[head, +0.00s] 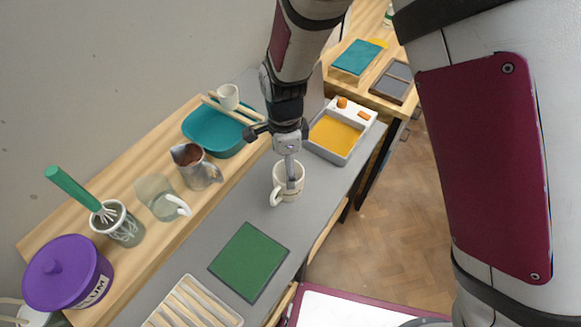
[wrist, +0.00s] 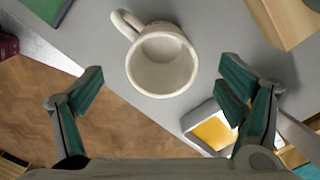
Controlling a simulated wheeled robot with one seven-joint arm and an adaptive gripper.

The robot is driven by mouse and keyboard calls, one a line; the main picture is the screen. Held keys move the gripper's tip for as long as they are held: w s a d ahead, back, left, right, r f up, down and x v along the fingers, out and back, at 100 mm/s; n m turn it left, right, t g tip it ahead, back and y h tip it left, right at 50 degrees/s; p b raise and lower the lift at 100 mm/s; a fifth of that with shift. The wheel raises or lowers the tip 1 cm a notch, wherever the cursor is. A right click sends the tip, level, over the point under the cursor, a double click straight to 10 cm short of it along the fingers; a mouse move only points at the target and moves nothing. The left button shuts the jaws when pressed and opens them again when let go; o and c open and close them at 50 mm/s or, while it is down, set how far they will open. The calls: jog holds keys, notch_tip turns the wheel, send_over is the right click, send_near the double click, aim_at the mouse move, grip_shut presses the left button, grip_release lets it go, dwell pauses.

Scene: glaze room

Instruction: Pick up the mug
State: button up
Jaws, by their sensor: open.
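A cream-white mug (head: 280,193) stands upright on the grey counter in the head view, its handle toward the lower left. My gripper (head: 291,183) is right above it, and the finger that shows overlaps the mug's opening there. In the wrist view the mug (wrist: 162,60) looks empty, with its handle at the upper left. There my gripper (wrist: 160,90) is open, one finger on each side and apart from the mug, which lies a little beyond the fingertips. I cannot tell the exact height between fingers and rim.
A tray with yellow glaze (head: 336,135) stands behind the mug to the right. A green mat (head: 249,262) lies in front on the counter (head: 215,232). A metal pitcher (head: 196,167), a glass jug (head: 158,197) and a teal basin (head: 218,133) stand on the raised wooden shelf at left.

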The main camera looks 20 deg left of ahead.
jog(key=shift+w+f, duration=0.1)
jog(key=shift+f, duration=2.3)
jog(key=c, duration=1.6)
jog(key=shift+c, duration=0.2)
jog(key=shift+r, duration=0.1)
jog(key=shift+r, duration=0.6)
jog(key=s+d+r, duration=0.1)
jog(key=s+d, duration=0.2)
jog(key=s, duration=0.4)
jog(key=s+d+r, duration=0.2)
jog(key=s+d, duration=0.2)
jog(key=s, duration=0.3)
jog(key=shift+d+r, duration=0.3)
